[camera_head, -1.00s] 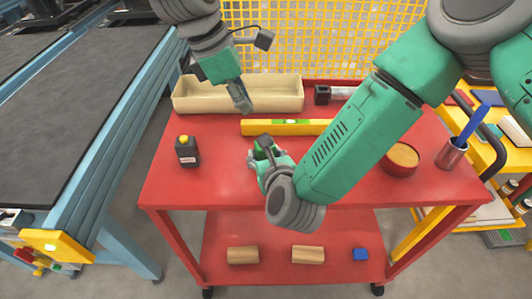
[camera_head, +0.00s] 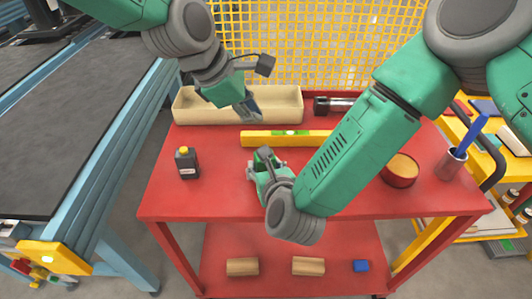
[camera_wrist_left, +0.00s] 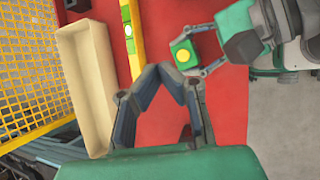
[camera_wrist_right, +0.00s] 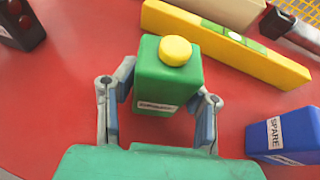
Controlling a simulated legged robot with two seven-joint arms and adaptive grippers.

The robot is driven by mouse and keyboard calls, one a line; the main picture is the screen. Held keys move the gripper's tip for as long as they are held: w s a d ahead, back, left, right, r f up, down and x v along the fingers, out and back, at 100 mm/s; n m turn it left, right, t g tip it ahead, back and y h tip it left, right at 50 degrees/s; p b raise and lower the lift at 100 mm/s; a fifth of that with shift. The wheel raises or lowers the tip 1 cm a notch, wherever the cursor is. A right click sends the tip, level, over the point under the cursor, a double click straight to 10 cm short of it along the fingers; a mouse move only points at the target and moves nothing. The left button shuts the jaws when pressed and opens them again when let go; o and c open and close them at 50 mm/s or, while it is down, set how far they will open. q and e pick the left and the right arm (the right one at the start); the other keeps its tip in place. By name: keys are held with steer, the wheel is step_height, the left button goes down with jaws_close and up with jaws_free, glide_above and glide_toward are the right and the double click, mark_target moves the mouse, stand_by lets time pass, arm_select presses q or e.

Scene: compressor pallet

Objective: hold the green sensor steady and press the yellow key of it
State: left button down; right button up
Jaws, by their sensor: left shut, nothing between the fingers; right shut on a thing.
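The green sensor (camera_wrist_right: 150,75) stands upright on the red table, its yellow key (camera_wrist_right: 175,50) on top, in the right wrist view. My right gripper (camera_wrist_right: 160,90) is shut on its sides. In the head view, my right gripper (camera_head: 265,163) and arm mostly hide the sensor. My left gripper (camera_head: 254,112) is shut and empty, above the table near the yellow level. In the left wrist view, its closed fingertips (camera_wrist_left: 161,70) appear left of and apart from the sensor (camera_wrist_left: 191,44) and the yellow key (camera_wrist_left: 183,56).
A yellow level (camera_head: 256,139) lies behind the sensor, with a beige tray (camera_head: 188,120) behind it. A blue box marked SPARE (camera_wrist_right: 284,136) stands close beside the sensor. The red tabletop (camera_head: 215,185) between is clear.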

arm_select(q)
steer(key=shift+s+d+r+m+t+h, duration=0.2)
steer(key=shift+d+r+m+t+h, duration=0.75)
steer(key=shift+d+r, duration=0.2)
steer(key=shift+f, duration=0.15)
steer(key=shift+f, duration=4.3)
steer(key=shift+f, duration=0.1)
steer(key=shift+f, duration=0.25)
steer(key=shift+f, duration=0.45)
steer(key=shift+r, duration=0.9)
